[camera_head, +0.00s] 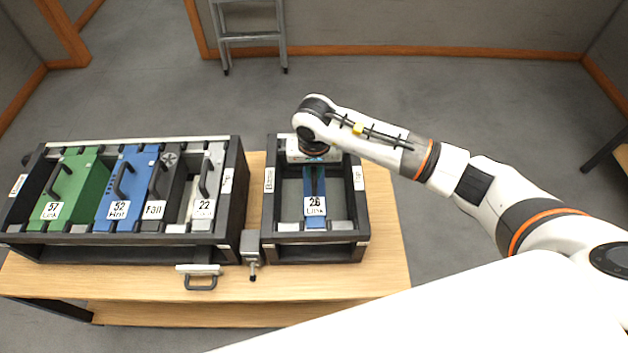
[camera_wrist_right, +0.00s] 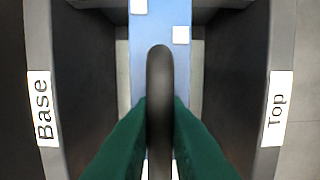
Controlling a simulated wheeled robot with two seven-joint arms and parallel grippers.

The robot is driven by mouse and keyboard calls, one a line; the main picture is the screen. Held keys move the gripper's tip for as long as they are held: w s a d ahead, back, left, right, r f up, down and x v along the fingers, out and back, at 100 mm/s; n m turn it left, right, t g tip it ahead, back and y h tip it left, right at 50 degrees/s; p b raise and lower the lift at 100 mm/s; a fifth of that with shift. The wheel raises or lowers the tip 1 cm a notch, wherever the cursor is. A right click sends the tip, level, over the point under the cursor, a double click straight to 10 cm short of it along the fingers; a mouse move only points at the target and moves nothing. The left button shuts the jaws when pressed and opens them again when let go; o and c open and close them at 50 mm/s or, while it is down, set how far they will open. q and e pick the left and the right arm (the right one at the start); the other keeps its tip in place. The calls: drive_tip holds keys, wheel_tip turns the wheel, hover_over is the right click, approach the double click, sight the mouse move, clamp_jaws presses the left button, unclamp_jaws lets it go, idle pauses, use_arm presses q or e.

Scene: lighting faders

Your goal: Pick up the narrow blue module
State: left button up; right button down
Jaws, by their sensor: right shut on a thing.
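The narrow blue module (camera_head: 315,216), labelled 26, stands in the small dark rack (camera_head: 293,238) on the right of the table. It also shows in the right wrist view (camera_wrist_right: 182,15), with its black handle (camera_wrist_right: 160,75) running down the middle. My right gripper (camera_head: 316,160) is over the far part of this module. In the right wrist view its green fingers (camera_wrist_right: 160,125) are shut on the handle from both sides. My left gripper is not in view.
A larger rack (camera_head: 233,200) on the left holds a green module (camera_head: 85,185), a wider blue module (camera_head: 128,180) labelled 52, a Fan module (camera_head: 158,190) and a grey module (camera_head: 213,170). A small latch (camera_head: 252,248) sits between the racks. Bare wooden table (camera_head: 385,265) lies right of the small rack.

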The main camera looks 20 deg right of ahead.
drive_tip(key=shift+r, duration=0.25)
wheel_tip(320, 180, up, 22)
drive_tip(key=b, duration=0.1)
drive_tip(key=shift+f+b, duration=0.2)
drive_tip(key=shift+b, duration=0.15)
idle(0.5)
